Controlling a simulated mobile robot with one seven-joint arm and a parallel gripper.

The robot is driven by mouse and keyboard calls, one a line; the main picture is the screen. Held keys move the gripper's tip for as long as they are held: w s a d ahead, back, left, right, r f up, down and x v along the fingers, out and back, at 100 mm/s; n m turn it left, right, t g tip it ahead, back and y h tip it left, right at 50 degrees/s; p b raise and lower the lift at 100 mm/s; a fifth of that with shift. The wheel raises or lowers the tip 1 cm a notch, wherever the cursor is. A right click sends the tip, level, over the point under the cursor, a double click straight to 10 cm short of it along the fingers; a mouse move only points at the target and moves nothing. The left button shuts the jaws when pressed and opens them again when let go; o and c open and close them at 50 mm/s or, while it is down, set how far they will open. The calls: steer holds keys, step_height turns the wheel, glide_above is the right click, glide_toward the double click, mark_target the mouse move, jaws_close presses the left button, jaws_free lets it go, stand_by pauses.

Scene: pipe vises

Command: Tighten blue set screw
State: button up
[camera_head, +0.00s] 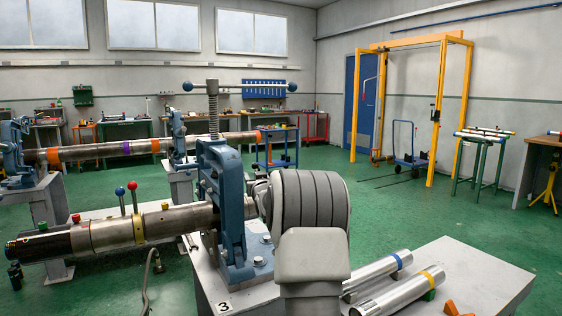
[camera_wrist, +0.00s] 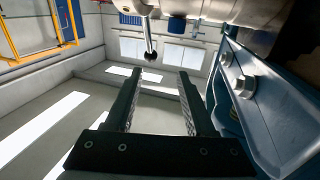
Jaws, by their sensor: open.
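A grey pipe (camera_head: 175,220) is clamped in the blue vise (camera_head: 225,205) marked 3. In the head view my gripper is hidden behind the vise and my arm.
The blue vise (camera_wrist: 270,100) stands close along the right of the wrist view. In the head view, two loose pipes (camera_head: 385,275) lie on the grey table (camera_head: 490,275) at right. Another long pipe (camera_head: 100,151) is held in vises behind. A yellow gantry (camera_head: 440,110) stands at the back.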

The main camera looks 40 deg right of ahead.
steer(key=s+d+r+p, duration=0.3)
steer(key=s+d+r, duration=0.1)
steer(key=s, duration=0.5)
steer(key=shift+d+r, duration=0.35)
steer(key=shift+r, duration=0.5)
steer(key=shift+w, duration=0.1)
